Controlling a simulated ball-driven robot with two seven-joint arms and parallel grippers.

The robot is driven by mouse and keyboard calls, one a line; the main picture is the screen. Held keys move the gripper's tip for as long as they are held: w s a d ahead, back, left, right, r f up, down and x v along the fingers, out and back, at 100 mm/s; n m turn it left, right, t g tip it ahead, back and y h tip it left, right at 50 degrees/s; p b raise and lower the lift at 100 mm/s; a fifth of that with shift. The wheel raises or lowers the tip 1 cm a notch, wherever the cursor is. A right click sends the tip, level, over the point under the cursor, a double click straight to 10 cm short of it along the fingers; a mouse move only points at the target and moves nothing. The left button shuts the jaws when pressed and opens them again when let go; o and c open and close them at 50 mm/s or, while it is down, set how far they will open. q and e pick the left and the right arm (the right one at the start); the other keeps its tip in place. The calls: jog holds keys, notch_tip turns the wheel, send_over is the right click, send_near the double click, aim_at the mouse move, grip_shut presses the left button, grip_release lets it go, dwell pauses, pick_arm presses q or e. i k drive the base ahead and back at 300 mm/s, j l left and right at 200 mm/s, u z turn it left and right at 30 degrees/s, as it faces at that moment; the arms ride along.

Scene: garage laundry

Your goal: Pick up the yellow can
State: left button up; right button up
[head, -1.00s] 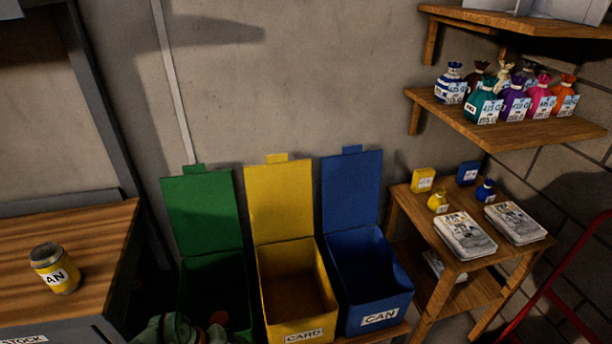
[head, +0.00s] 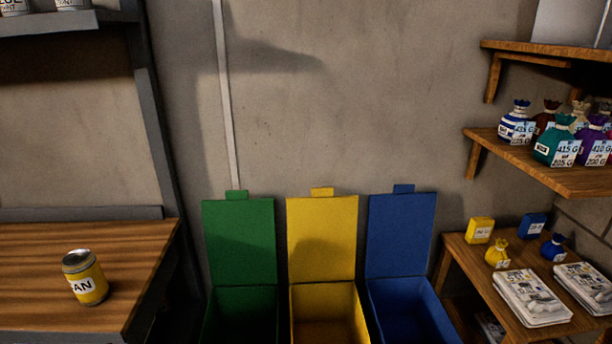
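The yellow can (head: 86,279) stands upright on the wooden workbench (head: 40,308) at the left of the head view. It has a grey metal top and a white label with black letters, of which "AN" shows. Nothing touches it, and bare wood lies around it. Neither of my grippers shows in the head view.
Open green (head: 240,238), yellow (head: 322,240) and blue (head: 400,235) bins stand right of the bench. A small table (head: 475,262) holds boxes, pouches and papers. A wall shelf (head: 560,182) carries several tied bags. A grey upright (head: 158,140) rises behind the bench.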

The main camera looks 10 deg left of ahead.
aim_at(82, 266)
jog(key=u, duration=1.65)
